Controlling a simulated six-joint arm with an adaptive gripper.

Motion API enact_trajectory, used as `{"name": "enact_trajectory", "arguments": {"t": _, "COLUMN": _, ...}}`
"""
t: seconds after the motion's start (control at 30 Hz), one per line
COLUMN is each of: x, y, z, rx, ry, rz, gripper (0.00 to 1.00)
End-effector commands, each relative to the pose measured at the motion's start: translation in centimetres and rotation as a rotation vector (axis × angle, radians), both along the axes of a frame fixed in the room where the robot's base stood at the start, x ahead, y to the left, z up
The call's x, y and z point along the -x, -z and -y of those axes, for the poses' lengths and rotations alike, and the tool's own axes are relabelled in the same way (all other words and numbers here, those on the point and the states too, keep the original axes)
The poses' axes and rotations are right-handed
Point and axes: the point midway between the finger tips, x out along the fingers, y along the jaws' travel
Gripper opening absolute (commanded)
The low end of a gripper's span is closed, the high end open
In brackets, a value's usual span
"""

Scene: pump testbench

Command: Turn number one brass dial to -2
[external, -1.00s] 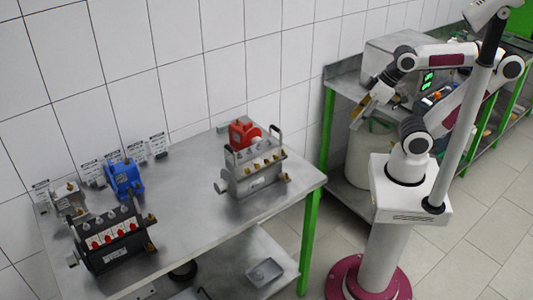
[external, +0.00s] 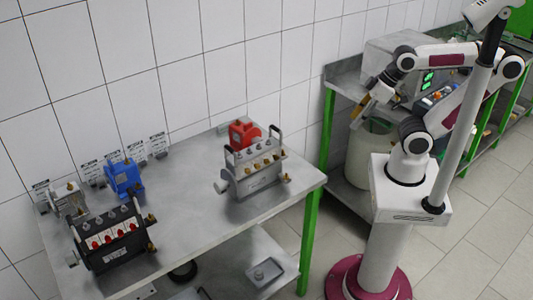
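A grey metal pump unit (external: 253,180) with a carrying handle stands on the right part of the steel table. A row of small brass dials (external: 265,162) runs along its front. They are too small to read any number or setting, and I cannot tell which one is number one. More brass fittings show on the black unit (external: 112,242) at the left. My gripper (external: 360,118), with yellowish fingers, hangs well to the right of the table, above a pale bucket. It is apart from all the dials. Whether its fingers are open or shut is too small to tell.
A red pump (external: 243,133) stands behind the grey unit, and a blue pump (external: 125,180) stands at the back left. The steel table (external: 190,215) is bare in the middle. The pale bucket (external: 370,150) stands below my gripper, and a metal box (external: 400,55) with a green display stands behind.

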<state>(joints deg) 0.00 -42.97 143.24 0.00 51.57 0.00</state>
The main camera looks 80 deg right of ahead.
Motion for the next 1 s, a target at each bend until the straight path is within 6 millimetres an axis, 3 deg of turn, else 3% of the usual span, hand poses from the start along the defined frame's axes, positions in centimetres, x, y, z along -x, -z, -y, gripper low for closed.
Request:
{"name": "enact_trajectory", "arguments": {"t": 0.27, "x": -0.1, "y": 0.2, "z": -0.7, "rx": 0.0, "ry": -0.03, "rz": -0.01, "gripper": 0.3}}
{"name": "enact_trajectory", "arguments": {"t": 0.57, "x": -0.7, "y": 2.8, "z": -3.1, "rx": 0.009, "ry": -0.136, "rz": -0.134, "gripper": 0.3}}
{"name": "enact_trajectory", "arguments": {"t": 1.0, "x": -3.4, "y": 5.6, "z": -9.7, "rx": -0.041, "ry": -0.265, "rz": -0.274, "gripper": 0.3}}
